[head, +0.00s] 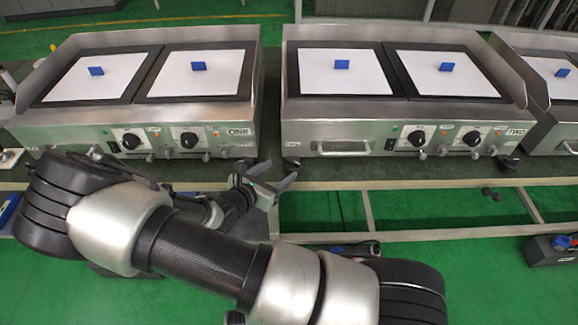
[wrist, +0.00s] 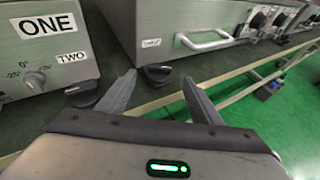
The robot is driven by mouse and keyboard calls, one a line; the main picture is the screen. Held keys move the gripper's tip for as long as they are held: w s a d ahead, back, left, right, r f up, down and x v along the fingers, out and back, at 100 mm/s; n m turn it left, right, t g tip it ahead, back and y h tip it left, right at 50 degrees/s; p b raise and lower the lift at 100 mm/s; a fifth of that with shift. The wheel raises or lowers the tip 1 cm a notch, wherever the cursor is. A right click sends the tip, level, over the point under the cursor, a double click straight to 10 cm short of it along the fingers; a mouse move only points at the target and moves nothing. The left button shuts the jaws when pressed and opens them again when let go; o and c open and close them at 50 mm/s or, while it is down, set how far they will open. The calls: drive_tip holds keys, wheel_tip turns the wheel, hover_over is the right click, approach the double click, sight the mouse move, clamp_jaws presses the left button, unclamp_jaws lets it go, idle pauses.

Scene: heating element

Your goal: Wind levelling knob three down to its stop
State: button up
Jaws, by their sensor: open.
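My gripper (head: 264,183) is open and empty at the front edge of the bench, below the gap between griddles ONE and TWO. In the wrist view my gripper (wrist: 160,80) has its fingers spread apart. A black levelling knob (wrist: 157,72) under the near corner of the right-hand griddle shows between and beyond the fingertips; contact is not visible. It also shows in the head view (head: 291,164). A second black knob (wrist: 82,92) sits under griddle ONE, left of the left finger. I cannot read a number three on either knob.
Griddle ONE (head: 70,124) and griddle TWO (head: 300,110) stand on the dark bench (head: 390,172). White sheets with blue blocks lie on them. A handle (wrist: 205,42) protrudes right of the knob. A rail frame (head: 440,231) runs below. A dark box (head: 550,252) stands right.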

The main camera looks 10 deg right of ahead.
sight(293, 161)
drive_tip(key=b+x, duration=0.1)
drive_tip(key=x, duration=0.6)
drive_tip(key=shift+w, duration=0.1)
drive_tip(key=c, duration=1.1)
drive_tip(key=shift+o, duration=0.2)
drive_tip(key=shift+r, duration=0.1)
